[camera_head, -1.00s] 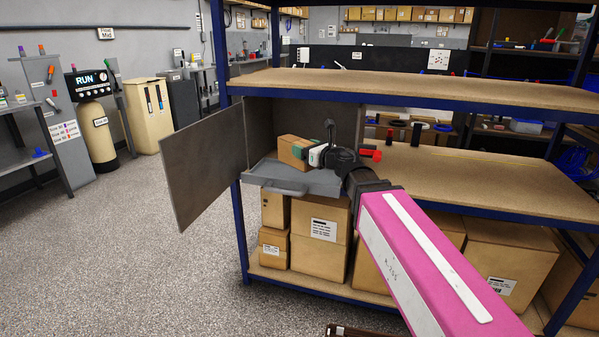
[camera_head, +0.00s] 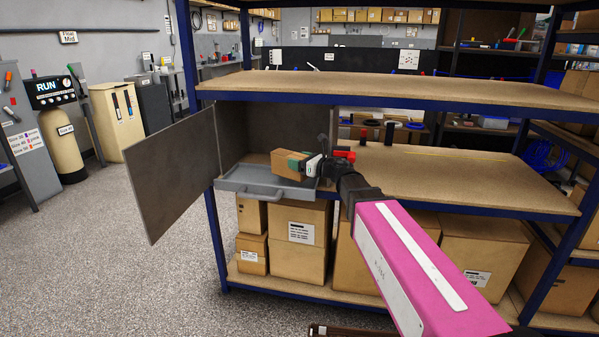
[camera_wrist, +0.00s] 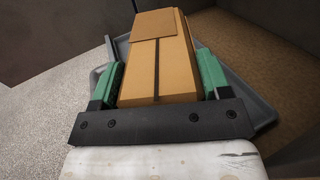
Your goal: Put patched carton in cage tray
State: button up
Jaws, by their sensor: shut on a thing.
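The patched carton (camera_head: 284,165) is a small brown box. In the wrist view the carton (camera_wrist: 158,62) has a dark stripe along its top and a square brown patch at its far end. My gripper (camera_head: 301,163) is shut on it, with a green finger against each side in the wrist view (camera_wrist: 159,84). The grey cage tray (camera_head: 262,190), with a front handle, sticks out of the open dark cage on the shelf. The carton is over the tray; I cannot tell whether it touches the tray floor.
The cage door (camera_head: 171,176) stands swung open to the left. The shelf board (camera_head: 460,183) right of the cage is mostly clear. An upper shelf (camera_head: 400,92) runs above. Several large cartons (camera_head: 301,240) stand below.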

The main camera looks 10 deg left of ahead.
jog(key=shift+f, duration=2)
jog(key=shift+f, duration=0.1)
jog(key=o, duration=1.2)
jog(key=shift+d, duration=0.1)
jog(key=v, duration=1.2)
